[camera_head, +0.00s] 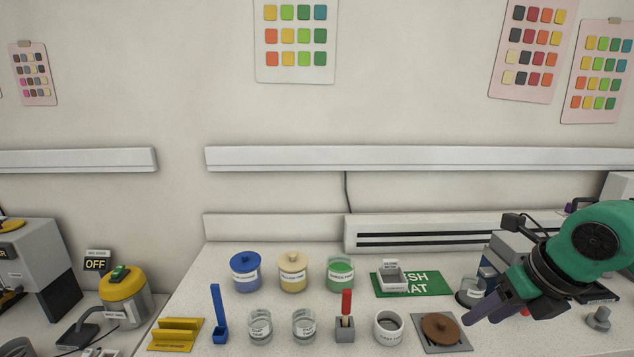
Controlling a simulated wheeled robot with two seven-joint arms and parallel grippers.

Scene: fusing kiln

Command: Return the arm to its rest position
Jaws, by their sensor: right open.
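My right arm comes in from the right edge, with a green link and a dark wrist. My right gripper (485,307) is open, its grey-purple fingers pointing down and left over the right part of the bench. No object shows between its fingers. The fingertips are above and just right of a brown round lid or disc with a knob (441,327), which sits on a grey square plate (462,346). The gripper partly hides a small glass jar (469,292) behind it. My left gripper is not in view.
Blue (246,271), cream (292,272) and green (340,273) jars stand in a back row. In front are a yellow rack (175,334), a blue upright tool (216,308), glass cups (260,326) and a white ring-shaped pot (388,327). A green mat (432,284) holds a small box.

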